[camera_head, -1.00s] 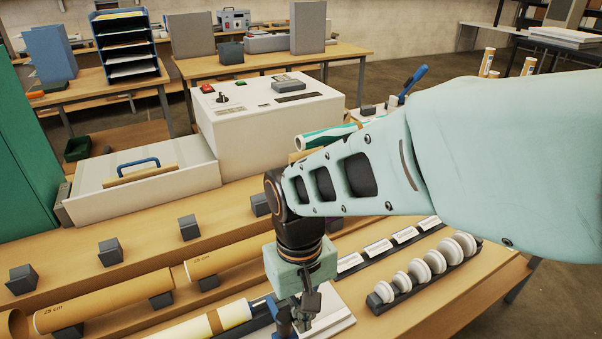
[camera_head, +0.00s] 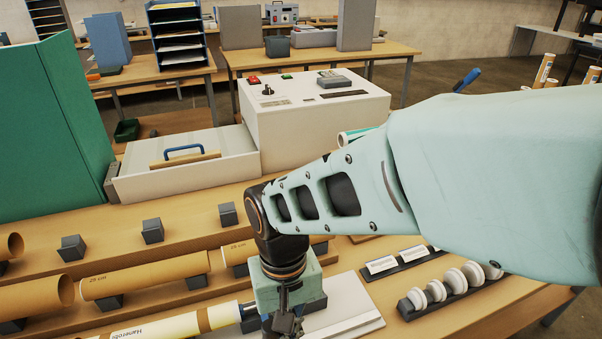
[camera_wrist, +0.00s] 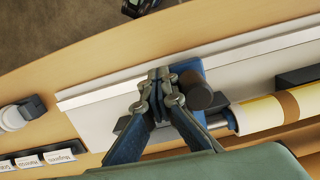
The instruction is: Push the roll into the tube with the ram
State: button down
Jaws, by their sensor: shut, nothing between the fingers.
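The cream roll (camera_head: 165,327) with a brown band lies along the front of the bench in the head view. It shows in the wrist view as a yellow and white cylinder (camera_wrist: 257,114). The ram is a blue block (camera_wrist: 188,72) with a dark round knob (camera_wrist: 199,97) and a metal rod (camera_wrist: 222,118) pointing at the roll's white end. My gripper (camera_wrist: 160,76) is shut and empty, with its fingertips close beside the blue block on the side away from the roll. Contact is hard to tell. My gripper is at the bottom of the head view (camera_head: 287,326). The tube around the roll cannot be made out.
Brown cardboard tubes (camera_head: 145,276) rest on dark blocks behind the roll. White discs (camera_head: 452,281) stand in a rack at the right, beside a label holder (camera_head: 402,259). The white laminator (camera_head: 315,120) and a drawer-like tray (camera_head: 188,167) stand behind.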

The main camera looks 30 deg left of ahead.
jog(key=shift+n+t+y, duration=0.3)
jog(key=shift+t+y, duration=0.1)
jog(key=shift+y, duration=0.1)
jog(key=s+a+r, duration=0.1)
jog(key=s+a, duration=0.1)
jog(key=s+a+r, duration=0.1)
jog(key=s+a, duration=0.1)
jog(key=s, duration=0.1)
jog(key=s+a+r, duration=0.2)
jog(key=a, duration=0.1)
jog(key=shift+s, duration=0.2)
jog(key=shift+s+d, duration=0.1)
jog(key=shift+w+d+f, duration=0.1)
jog(key=shift+w+f, duration=0.05)
jog(key=shift+w, duration=0.35)
jog(key=shift+w+d, duration=0.55)
jog(key=shift+w, duration=0.05)
notch_tip(320, 180, up, 8)
jog(key=p, duration=0.6)
